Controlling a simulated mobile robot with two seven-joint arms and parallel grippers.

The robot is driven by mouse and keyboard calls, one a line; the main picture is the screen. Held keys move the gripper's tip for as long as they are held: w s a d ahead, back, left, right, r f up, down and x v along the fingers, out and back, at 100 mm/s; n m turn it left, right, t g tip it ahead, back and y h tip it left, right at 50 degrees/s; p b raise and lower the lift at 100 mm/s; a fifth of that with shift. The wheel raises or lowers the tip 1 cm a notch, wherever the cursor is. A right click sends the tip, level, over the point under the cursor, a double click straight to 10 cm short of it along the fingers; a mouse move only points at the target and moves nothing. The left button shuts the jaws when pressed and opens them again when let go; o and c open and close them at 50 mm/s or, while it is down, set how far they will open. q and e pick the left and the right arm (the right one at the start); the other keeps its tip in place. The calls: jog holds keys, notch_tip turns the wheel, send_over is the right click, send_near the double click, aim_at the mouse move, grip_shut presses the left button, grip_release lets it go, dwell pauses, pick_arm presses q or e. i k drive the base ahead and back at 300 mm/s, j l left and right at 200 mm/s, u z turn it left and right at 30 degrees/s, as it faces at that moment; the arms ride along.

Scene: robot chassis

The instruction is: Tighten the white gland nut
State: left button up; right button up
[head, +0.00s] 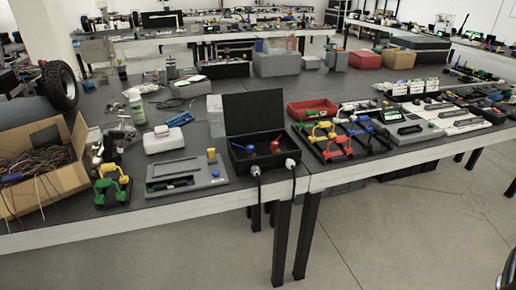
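An open black box (262,158) with its lid (253,111) raised stands at the front edge of the table, near the middle of the view. A blue-topped part (250,149) and a red part (275,146) are inside it. Two white gland nuts sit on its front side, a left one (255,170) and a right one (290,163). A black cable hangs from each, over the table edge. How tight either nut is cannot be seen. Neither of my grippers is in view.
A grey panel (206,178) lies left of the box. Green and yellow clamps (112,187) and a cardboard box of wires (40,170) are farther left. Coloured clamps (338,150) and a red tray (312,108) are to the right. The floor in front (400,230) is clear.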

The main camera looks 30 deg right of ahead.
aim_at(289, 162)
jog(key=z, duration=1.25)
